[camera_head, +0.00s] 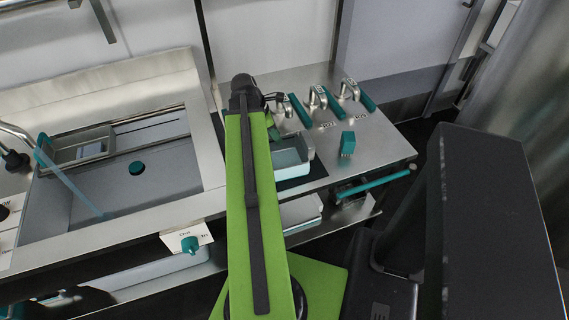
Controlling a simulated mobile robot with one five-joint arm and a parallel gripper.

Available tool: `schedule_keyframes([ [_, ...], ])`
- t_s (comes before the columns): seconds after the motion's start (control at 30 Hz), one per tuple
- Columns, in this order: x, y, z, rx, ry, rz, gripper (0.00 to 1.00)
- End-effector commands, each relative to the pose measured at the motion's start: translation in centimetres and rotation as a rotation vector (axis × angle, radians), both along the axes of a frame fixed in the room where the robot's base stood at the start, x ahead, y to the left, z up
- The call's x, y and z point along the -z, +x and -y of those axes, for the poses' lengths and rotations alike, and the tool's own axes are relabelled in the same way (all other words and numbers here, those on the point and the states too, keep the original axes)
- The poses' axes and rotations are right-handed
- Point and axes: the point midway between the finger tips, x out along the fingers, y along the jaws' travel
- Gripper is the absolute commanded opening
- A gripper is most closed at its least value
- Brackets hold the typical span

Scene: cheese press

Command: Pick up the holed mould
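A pale blue open-topped box (288,162), which may be the holed mould, stands on a dark patch of the steel counter, just right of my arm. No holes can be made out at this size, and its left part is hidden behind my arm. My green arm reaches up the middle of the picture to a black joint. A small green part of my gripper end (272,126) shows just above the box. The fingertips cannot be made out, nor whether they touch the box.
Metal clamps with teal handles (334,106) stand at the counter's back. A teal block (347,143) sits right of the box. Left is a sunken steel basin (165,185) with a teal plug (137,168) and an inner tray (82,150). Bare counter (380,145) lies at right.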

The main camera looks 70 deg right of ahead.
Motion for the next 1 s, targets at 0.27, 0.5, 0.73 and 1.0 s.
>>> schedule_keyframes([
  [0.27, 1.5, -0.4, 0.3, 0.001, 0.0, 0.0, 0.29],
  [0.5, 5.2, -1.7, 1.1, 0.002, -0.001, 0.0, 0.29],
  [0.73, 4.9, -1.8, 1.1, 0.001, 0.0, 0.0, 0.29],
  [1.0, 5.2, -1.8, 1.1, 0.001, 0.0, 0.0, 0.29],
])
